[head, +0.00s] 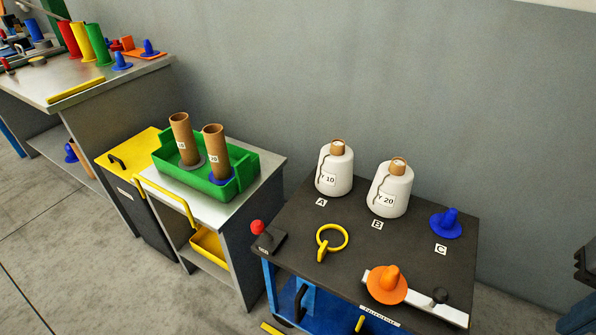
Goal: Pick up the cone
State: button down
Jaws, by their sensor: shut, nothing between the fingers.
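A blue cone (446,223) stands at the back right of the dark tabletop (290,215), by the label C. An orange cone-like piece (388,284) with a wide round base sits at the front of the same top, partly over a pale strip (425,301). Two white yarn bobbins with brown tube tops stand behind: Y 10 (334,168) by label A and Y 20 (390,188) by label B. I cannot tell which piece the task's cone is. My gripper is not recognisable in this view.
A yellow ring (331,238) and a red-knobbed block (264,236) are on the dark top. A green tray (242,162) with two brown tubes stands on the left unit. Another bench (110,75) at the far left holds several coloured pieces. The wall is close behind.

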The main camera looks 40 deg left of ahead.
aim_at(334, 178)
jog(key=u, duration=1.4)
